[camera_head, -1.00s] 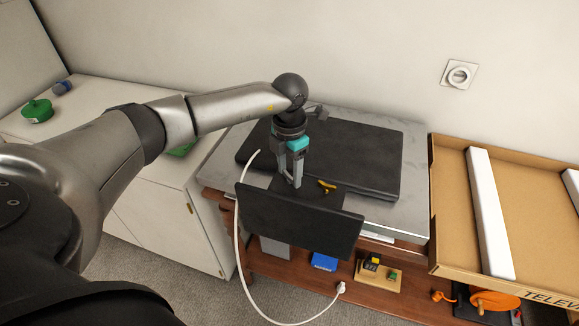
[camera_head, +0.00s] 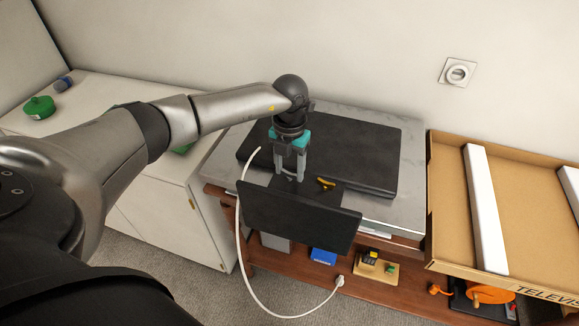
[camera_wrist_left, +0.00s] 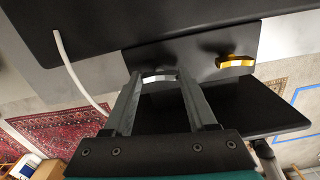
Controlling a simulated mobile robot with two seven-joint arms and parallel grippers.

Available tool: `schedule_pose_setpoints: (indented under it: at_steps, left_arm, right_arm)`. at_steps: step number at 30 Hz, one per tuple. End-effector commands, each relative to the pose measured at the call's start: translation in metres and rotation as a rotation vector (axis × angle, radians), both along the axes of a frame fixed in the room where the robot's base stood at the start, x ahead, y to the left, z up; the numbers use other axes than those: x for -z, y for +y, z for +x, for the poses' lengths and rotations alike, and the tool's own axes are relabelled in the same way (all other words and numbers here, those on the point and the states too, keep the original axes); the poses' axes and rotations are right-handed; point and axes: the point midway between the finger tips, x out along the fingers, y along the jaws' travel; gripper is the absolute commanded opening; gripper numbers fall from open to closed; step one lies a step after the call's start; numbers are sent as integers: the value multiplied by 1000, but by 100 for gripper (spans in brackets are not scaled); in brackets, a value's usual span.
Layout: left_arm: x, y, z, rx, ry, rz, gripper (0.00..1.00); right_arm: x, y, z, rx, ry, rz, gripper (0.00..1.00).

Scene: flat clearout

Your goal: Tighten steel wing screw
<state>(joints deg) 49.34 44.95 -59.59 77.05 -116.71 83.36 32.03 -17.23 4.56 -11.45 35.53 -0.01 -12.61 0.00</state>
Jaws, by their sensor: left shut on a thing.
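The steel wing screw (camera_wrist_left: 157,76) shows as a small silvery curved piece between the fingertips of my left gripper (camera_wrist_left: 155,82) in the left wrist view. In the head view my left gripper (camera_head: 289,179) points down, shut on the steel wing screw (camera_head: 290,175) at a dark plate (camera_head: 312,190). The fingers hide part of the screw, and its thread is not visible. A brass-coloured wing screw (camera_head: 326,184) sits on the same plate to the right, apart from the gripper; it also shows in the left wrist view (camera_wrist_left: 236,62). My right gripper is not in view.
A large flat black panel (camera_head: 360,150) lies on the grey tabletop (camera_head: 412,170). A smaller black panel (camera_head: 295,215) joins the plate at the front. A white cable (camera_head: 240,240) hangs at left. An open cardboard box (camera_head: 450,200) stands at right, a white cabinet (camera_head: 150,195) at left.

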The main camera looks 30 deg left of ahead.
Motion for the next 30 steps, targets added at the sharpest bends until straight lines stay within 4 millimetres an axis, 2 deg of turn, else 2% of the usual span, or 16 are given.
schedule_pose_setpoints:
  at_steps: [7,8,15,25,30]
  left_arm:
    - [-1,1,1,-1,-3,1,2]
    - [-1,1,1,-1,-3,1,58]
    - [-1,0,0,0,-2,0,85]
    - [-3,0,0,1,-1,0,88]
    - [-25,0,1,1,-4,-1,88]
  right_arm:
    - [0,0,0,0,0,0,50]
    - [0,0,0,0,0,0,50]
    - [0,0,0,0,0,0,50]
    - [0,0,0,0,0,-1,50]
    - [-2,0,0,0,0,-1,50]
